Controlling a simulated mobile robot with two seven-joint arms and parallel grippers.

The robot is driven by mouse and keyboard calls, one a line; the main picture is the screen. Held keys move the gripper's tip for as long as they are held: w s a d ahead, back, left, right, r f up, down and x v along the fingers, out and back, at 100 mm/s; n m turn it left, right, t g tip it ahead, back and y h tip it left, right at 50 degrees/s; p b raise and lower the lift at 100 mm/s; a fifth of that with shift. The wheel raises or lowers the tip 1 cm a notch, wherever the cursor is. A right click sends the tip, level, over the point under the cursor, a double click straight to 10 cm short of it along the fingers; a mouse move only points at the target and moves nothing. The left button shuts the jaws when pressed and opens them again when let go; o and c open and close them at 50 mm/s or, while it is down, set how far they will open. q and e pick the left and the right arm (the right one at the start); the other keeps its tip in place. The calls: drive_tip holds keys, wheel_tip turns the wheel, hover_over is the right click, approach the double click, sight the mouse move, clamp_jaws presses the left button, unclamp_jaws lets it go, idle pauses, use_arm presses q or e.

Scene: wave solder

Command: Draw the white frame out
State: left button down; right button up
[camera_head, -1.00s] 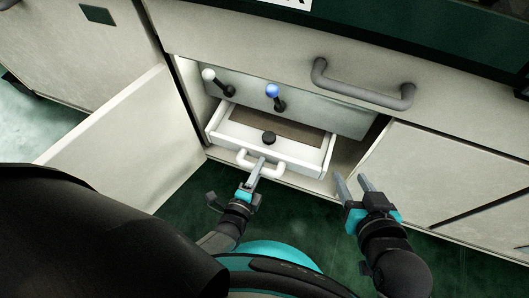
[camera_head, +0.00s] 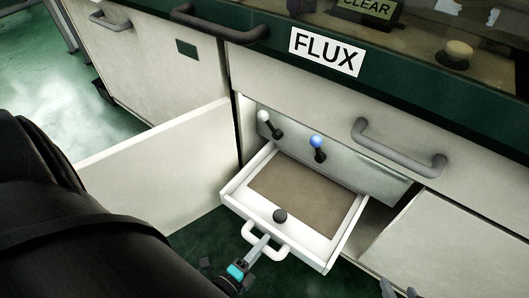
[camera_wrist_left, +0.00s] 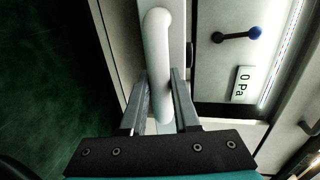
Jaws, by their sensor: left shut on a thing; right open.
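The white frame (camera_head: 235,200) is a shallow drawer-like tray with a brown flat inside and a white loop handle at its front. It sticks well out of the open cabinet bay. A dark round knob (camera_head: 280,215) sits at its front edge. My left gripper (camera_head: 264,243) is shut on the white handle (camera_head: 283,252). In the left wrist view, the handle (camera_wrist_left: 157,60) lies between the two fingers of the left gripper (camera_wrist_left: 160,90). My right gripper (camera_head: 400,290) shows only its fingertips at the bottom edge, apart from the frame, and is open.
A white-knobbed lever (camera_head: 268,122) and a blue-knobbed lever (camera_head: 318,147) stand on the panel above the frame. An open cabinet door (camera_head: 150,165) is at left. A grey handle (camera_head: 400,150) is at upper right. Green floor (camera_head: 190,245) lies below.

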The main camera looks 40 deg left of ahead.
use_arm(q)
drive_tip(key=c, duration=0.7)
unclamp_jaws()
drive_tip(key=shift+o, duration=0.2)
drive_tip(key=s+r+p, duration=0.2)
drive_tip(key=s+r, duration=0.1)
drive_tip(key=s, duration=1.2)
drive_tip(key=shift+a, duration=0.25)
use_arm(e)
drive_tip(key=shift+s+d+f+m+g+h, duration=0.15)
drive_tip(key=shift+s+d+g+h, duration=0.3)
drive_tip(key=shift+s+d+g, duration=0.45)
drive_tip(key=shift+s+d+f+m+g+h, duration=0.15)
drive_tip(key=shift+s+d+g+h, duration=0.3)
drive_tip(key=shift+s+d+g, duration=0.45)
drive_tip(key=shift+w+r, duration=0.1)
